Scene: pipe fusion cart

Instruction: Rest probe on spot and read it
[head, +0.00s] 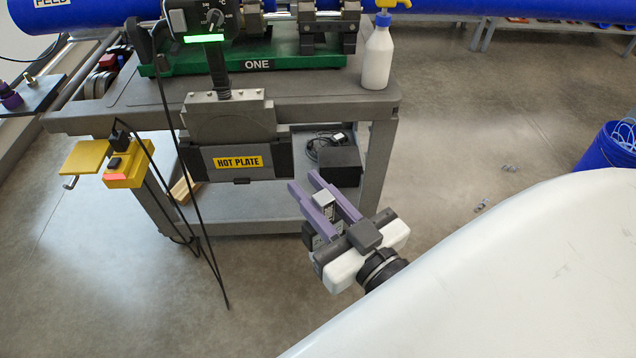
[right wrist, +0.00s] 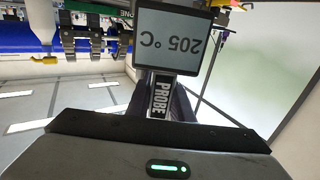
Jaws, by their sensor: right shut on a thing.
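My right gripper (head: 303,181) has purple fingers and is shut on the probe (head: 323,205), a small grey device held between them. In the right wrist view the probe (right wrist: 160,97) carries its name on the handle. Its screen (right wrist: 172,40) appears upside down and reads 205 °C. The hot plate (head: 205,158) hangs at the cart's front, up and left of the fingertips. The probe's tip and any marked spot cannot be made out, so I cannot tell whether they touch. My left gripper is not in view.
The grey cart (head: 330,105) bears a green base (head: 300,60) with clamps and a white bottle (head: 377,55). A dark box (head: 338,165) sits on the lower shelf.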

